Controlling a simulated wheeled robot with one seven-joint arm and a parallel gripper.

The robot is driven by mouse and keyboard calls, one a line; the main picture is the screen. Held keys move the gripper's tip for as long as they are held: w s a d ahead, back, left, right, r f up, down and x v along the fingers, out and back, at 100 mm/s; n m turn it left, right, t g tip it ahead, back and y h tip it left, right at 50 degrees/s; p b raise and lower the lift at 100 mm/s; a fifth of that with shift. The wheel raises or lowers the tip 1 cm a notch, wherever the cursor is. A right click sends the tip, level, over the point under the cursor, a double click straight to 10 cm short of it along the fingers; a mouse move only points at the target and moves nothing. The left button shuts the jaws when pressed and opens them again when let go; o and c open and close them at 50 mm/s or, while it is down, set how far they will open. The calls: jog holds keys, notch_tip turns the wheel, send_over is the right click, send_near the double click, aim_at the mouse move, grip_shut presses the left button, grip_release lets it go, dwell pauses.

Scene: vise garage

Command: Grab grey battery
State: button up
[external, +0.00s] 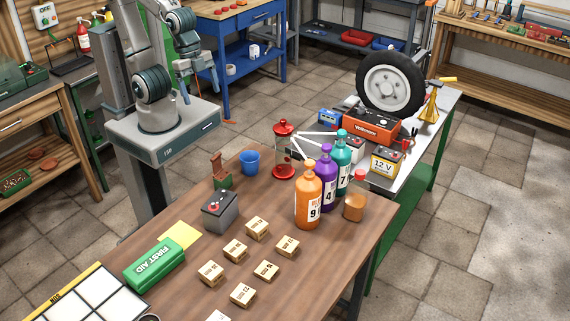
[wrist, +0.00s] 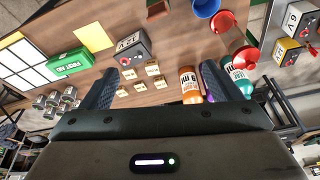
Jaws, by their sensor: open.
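The grey battery (external: 220,212) is a small block with a dark top and a red terminal, upright on the brown wooden table. It also shows in the wrist view (wrist: 134,48), beyond my fingers and a little left of the middle. My gripper (external: 197,82) is in the air beyond the table's far left edge, well apart from the battery. In the wrist view my gripper (wrist: 160,68) has its two dark fingers wide apart, with nothing held between them.
Several small wooden blocks (external: 257,228) lie right of the battery. A green first aid box (external: 155,264), yellow paper (external: 181,236), dark red-brown item (external: 220,170) and blue cup (external: 250,162) stand around it. Bottles (external: 308,196) stand farther right. Other batteries (external: 386,161) are on the metal bench.

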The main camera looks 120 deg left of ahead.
jog(key=w+d+f+m+g+b, duration=0.1)
jog(key=w+d+f+m, duration=0.2)
jog(key=w, duration=0.1)
jog(key=w+d+f+m+g, duration=0.1)
jog(key=w+d+f+m, duration=0.15)
jog(key=w, duration=0.25)
jog(key=m+g+b, duration=0.1)
jog(key=m+b, duration=0.1)
jog(key=m, duration=0.6)
send_over(219, 201)
notch_tip(219, 201, down, 10)
notch_tip(219, 201, down, 9)
jog(key=shift+r+p, duration=0.15)
jog(key=shift+p, duration=0.6)
jog(key=shift+s+a+f+p, duration=0.1)
jog(key=shift+f+p, duration=0.7)
jog(key=shift+f, duration=1.85)
jog(key=c, duration=1.6)
jog(key=shift+c, duration=1.3)
jog(key=shift+r, duration=0.15)
